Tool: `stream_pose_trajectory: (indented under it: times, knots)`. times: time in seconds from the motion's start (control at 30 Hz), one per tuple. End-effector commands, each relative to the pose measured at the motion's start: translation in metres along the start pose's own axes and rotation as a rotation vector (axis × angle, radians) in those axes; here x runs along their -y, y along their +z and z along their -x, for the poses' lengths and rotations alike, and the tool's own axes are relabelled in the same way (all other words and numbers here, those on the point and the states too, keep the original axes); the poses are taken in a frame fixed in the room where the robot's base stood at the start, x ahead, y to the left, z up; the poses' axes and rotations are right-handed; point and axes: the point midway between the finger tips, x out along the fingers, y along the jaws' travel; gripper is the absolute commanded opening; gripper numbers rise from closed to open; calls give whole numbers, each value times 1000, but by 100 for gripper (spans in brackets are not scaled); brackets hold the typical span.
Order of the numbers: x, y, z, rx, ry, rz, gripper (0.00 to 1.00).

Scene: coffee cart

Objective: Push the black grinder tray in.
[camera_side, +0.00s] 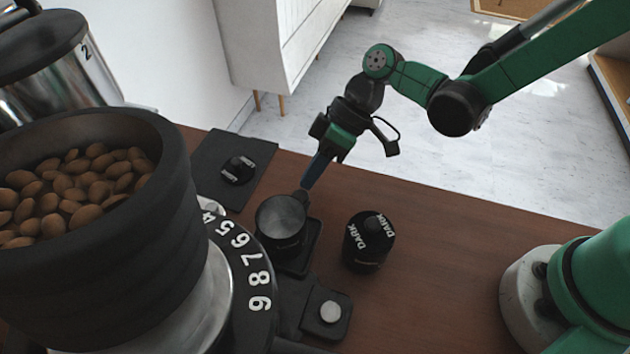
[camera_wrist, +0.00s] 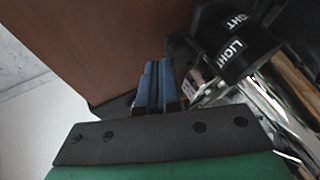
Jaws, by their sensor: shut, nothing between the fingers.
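The black grinder (camera_side: 80,270) fills the left of the side view, its hopper holding brown beans. A round dark cup with a grey top (camera_side: 282,218) and a short handle sits beside it on a flat black piece (camera_side: 312,243). I cannot tell for sure which of these is the grinder tray, or how far in it is. My gripper (camera_side: 309,180) points down just behind the cup, its blue fingertips at or very near the handle; contact is unclear. In the wrist view my gripper (camera_wrist: 155,75) has its blue fingers together and empty.
A black DARK container (camera_side: 368,240) stands right of the cup. A black mat (camera_side: 228,170) with a small black item (camera_side: 238,168) lies behind. A LIGHT-labelled container (camera_wrist: 238,45) is close to the fingers' right in the wrist view. The wooden counter (camera_side: 435,250) is clear at right.

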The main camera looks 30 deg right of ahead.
Motion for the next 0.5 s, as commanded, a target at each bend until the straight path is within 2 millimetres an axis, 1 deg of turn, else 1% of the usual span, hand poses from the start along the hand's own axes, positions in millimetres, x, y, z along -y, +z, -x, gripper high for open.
stream_pose_trajectory:
  times: [0.2, 0.3, 0.4, 0.5]
  knots:
    - [42, 0, -22, 4, -4, 8, 0]
    - [58, 0, -31, 3, -3, 5, 0]
    - [68, 0, -36, 2, -2, 3, 0]
    - [71, 0, -37, 1, -2, 2, 0]
